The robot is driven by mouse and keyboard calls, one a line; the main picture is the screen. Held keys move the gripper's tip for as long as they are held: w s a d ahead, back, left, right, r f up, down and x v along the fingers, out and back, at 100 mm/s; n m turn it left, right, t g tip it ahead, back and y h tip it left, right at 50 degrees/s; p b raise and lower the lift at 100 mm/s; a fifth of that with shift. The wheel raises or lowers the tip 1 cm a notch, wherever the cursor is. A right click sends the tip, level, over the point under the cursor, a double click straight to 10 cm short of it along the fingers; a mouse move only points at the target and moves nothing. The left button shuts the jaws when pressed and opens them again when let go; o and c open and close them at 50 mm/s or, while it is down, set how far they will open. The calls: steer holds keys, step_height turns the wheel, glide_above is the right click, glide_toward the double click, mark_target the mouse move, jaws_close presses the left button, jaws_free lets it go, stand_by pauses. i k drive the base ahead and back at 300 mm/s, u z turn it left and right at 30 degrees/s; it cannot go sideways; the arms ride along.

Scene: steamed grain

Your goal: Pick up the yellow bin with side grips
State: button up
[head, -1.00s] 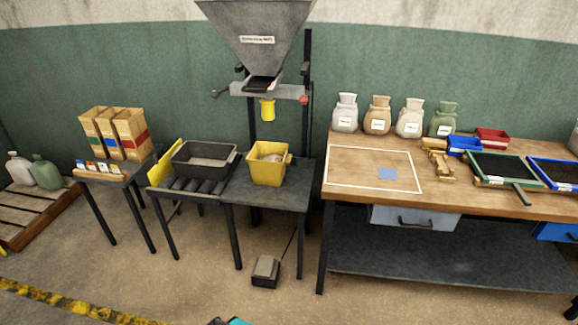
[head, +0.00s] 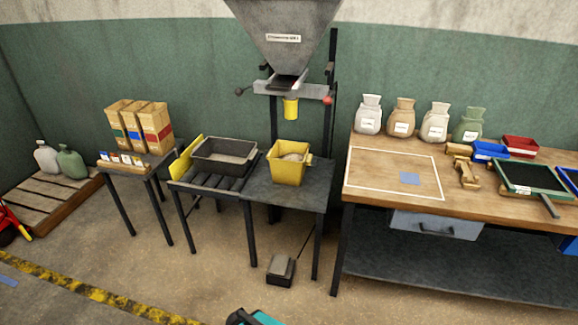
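The yellow bin (head: 287,171) stands upright on the dark table under the hopper spout, to the right of the roller section. It has a grip lug on its side and holds some pale material. A teal and black part (head: 258,318) at the bottom edge seems to belong to my arm. Only its top shows, so my gripper's fingers cannot be made out. It is well below and in front of the bin, apart from it.
A black bin (head: 224,156) sits on the rollers left of the yellow bin. The hopper (head: 285,35) with its yellow spout hangs above. A foot pedal (head: 281,269) lies on the floor. A wooden workbench (head: 460,205) stands right. The floor in front is open.

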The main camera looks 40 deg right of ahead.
mark_target(289, 164)
steer(key=i, duration=1)
steer(key=z, duration=0.05)
